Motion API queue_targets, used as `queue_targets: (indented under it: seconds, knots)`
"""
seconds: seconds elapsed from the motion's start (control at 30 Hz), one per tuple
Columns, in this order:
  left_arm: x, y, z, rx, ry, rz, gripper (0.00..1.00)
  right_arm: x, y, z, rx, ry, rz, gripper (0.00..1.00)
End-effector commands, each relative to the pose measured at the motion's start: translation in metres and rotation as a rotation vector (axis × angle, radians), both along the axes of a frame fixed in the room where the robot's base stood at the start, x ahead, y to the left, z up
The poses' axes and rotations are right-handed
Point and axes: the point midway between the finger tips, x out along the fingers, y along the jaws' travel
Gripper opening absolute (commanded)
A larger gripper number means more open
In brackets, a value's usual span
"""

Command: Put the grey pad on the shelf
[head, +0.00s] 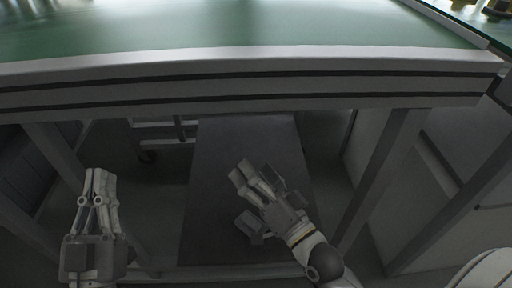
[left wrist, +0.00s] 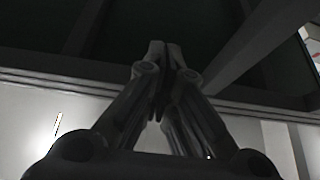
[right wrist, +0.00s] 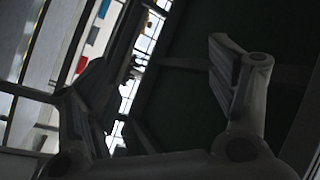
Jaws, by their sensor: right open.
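No grey pad can be made out for certain in any view. A flat dark grey panel (head: 235,145) lies below the table; I cannot tell whether it is the shelf. My right gripper (head: 238,198) is over this panel in the head view, with its fingers apart. The right wrist view shows its two fingers (right wrist: 158,62) spread with nothing between them. My left gripper (head: 98,172) is at the lower left, left of the panel. In the left wrist view its fingertips (left wrist: 165,47) are together, with nothing seen between them.
A table with a green top (head: 250,25) and a pale front edge (head: 250,65) spans the head view above both grippers. Its slanting legs (head: 385,165) stand left and right. A pale cabinet (head: 435,180) is at the right. Under the table it is dark.

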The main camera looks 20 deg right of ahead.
Motion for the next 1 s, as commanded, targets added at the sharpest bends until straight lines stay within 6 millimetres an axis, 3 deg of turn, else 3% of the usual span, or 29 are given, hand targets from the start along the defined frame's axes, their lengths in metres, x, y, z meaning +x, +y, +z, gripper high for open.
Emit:
queue_targets:
  seconds: [0.03,0.1,0.2,0.3,0.83,0.93,1.0]
  knots:
    - [0.000,0.000,0.000,0.000,0.000,0.000,0.00,-0.005,0.003,0.027,-0.131,-0.105,-0.042,0.79]
    - [0.000,0.000,0.000,0.000,-0.001,0.000,0.00,-0.012,0.005,0.058,-0.310,-0.236,-0.111,0.79]
    - [0.000,0.000,0.000,0.000,-0.001,0.000,0.00,-0.022,0.007,0.089,-0.501,-0.369,-0.197,0.79]
    - [0.000,0.000,0.000,-0.001,-0.002,0.000,0.00,-0.029,0.009,0.107,-0.610,-0.442,-0.255,0.79]
    - [0.000,0.001,0.002,0.000,-0.003,0.001,0.00,-0.030,0.009,0.112,-0.656,-0.465,-0.276,0.79]
    - [0.007,-0.001,-0.007,0.010,0.033,0.002,0.00,-0.023,0.011,0.104,-0.669,-0.432,-0.262,0.79]
    - [0.019,-0.003,-0.022,0.027,0.095,0.003,0.00,-0.012,0.013,0.088,-0.693,-0.376,-0.239,0.79]
